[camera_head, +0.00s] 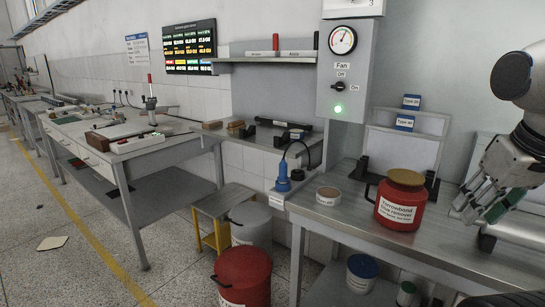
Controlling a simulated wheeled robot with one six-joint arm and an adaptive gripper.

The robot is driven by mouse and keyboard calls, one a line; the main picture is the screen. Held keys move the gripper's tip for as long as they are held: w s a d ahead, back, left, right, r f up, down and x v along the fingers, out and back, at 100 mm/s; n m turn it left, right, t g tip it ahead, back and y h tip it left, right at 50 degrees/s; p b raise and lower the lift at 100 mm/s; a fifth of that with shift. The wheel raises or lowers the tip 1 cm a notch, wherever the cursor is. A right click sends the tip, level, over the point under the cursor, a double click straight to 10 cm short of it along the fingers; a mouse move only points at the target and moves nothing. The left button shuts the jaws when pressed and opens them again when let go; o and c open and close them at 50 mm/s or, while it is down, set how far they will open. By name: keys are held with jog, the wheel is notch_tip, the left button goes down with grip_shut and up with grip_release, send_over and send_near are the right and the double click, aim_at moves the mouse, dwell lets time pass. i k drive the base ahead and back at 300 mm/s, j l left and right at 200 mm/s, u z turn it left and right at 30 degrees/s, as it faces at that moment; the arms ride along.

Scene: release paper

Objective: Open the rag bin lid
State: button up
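A red bin with a red lid (243,262) stands on the floor at the bottom centre, and its lid looks shut. A black handle shows at its left, and a white label on its front is cut off by the frame edge. A grey bin (250,220) with a lid and black handle stands just behind it; I cannot read which of the two is the rag bin. My gripper (468,206) is at the far right, above the right bench and away from both bins. Its fingers point down and left, with a dark green patch by them; its opening is unclear.
On the right bench (345,212) stand a red solvent can (401,203) with a yellowish lid and a small round tin (328,196). A yellow-legged stool (211,207) stands beside the bins. Floor left of the bins is open.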

aim_at(245, 267)
jog(key=i+j, duration=0.3)
jog(key=j, duration=0.15)
jog(key=i+j, duration=0.25)
jog(key=j, duration=0.15)
jog(key=i+j, duration=0.3)
jog(key=j, duration=0.15)
jog(key=u, duration=0.05)
